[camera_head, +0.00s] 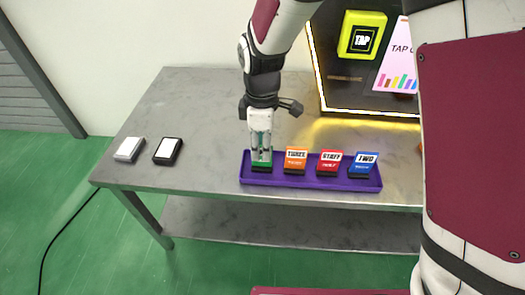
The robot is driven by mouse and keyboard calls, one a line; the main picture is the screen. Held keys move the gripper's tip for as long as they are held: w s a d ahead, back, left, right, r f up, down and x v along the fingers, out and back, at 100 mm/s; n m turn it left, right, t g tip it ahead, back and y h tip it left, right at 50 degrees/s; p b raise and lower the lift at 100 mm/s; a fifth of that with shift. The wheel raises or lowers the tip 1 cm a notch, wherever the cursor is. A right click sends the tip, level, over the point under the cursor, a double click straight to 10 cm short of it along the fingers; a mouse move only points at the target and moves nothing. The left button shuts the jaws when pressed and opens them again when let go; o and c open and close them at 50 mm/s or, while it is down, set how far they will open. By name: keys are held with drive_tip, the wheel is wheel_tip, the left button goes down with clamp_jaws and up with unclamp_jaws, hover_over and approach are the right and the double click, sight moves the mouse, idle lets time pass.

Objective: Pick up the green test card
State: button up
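The green test card (261,166) stands at the left end of the purple tray (310,184). Only its lower green part shows clearly; my gripper covers its upper part. My gripper (261,154) points straight down at this card, with its fingertips over the card's top part. I cannot tell whether the fingers are closed on the card or only around it.
Orange (295,160), red (329,163) and blue (363,165) cards stand to the right in the same tray. White (129,149) and black-framed (168,151) blocks lie at the left of the grey table (205,120). A lit dark panel with a yellow-green TAP reader (362,36) stands behind.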

sight(262, 166)
wheel_tip(262, 166, down, 5)
drive_tip(key=shift+w+f+b, duration=0.1)
drive_tip(key=shift+b, duration=0.95)
drive_tip(key=shift+c, duration=0.2)
clamp_jaws()
